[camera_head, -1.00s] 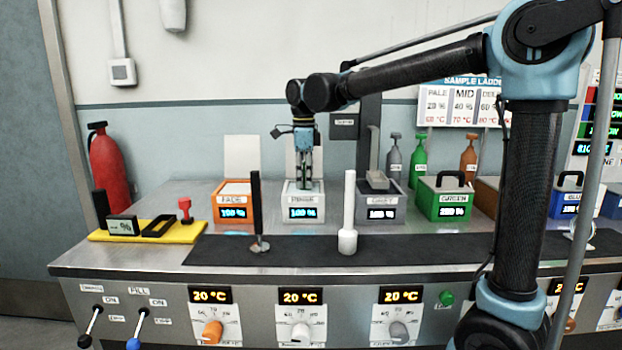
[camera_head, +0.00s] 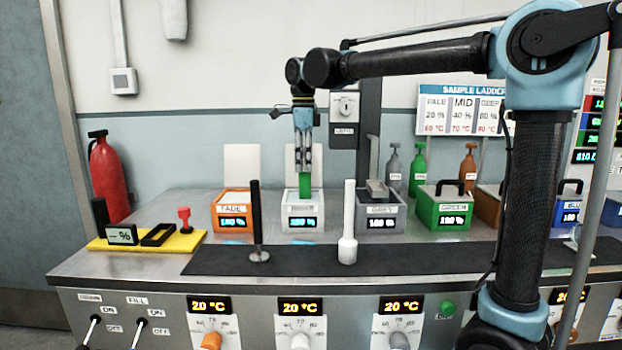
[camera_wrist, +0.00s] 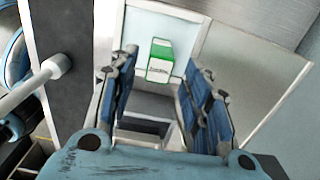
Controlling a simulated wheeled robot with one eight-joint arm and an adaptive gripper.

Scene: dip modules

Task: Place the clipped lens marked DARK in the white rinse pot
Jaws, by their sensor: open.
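The white rinse pot (camera_head: 290,212) stands on the steel bench in the head view, between the orange and grey pots. A green piece (camera_head: 304,187), likely the clipped lens, stands upright at its opening; its lower end is hidden by the pot. My gripper (camera_head: 304,168) is directly above it, pointing down with open fingers. In the wrist view the green piece with a white label (camera_wrist: 160,66) shows between the two spread fingers. The label is too small to read. I cannot tell whether the fingertips still touch it.
The orange pot (camera_head: 231,212) and grey pot (camera_head: 378,212) flank the white one. A black post (camera_head: 256,215) and a white post (camera_head: 348,225) stand on the dark mat (camera_head: 300,259) in front. A green lidded pot (camera_head: 444,207) and bottles are to the right.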

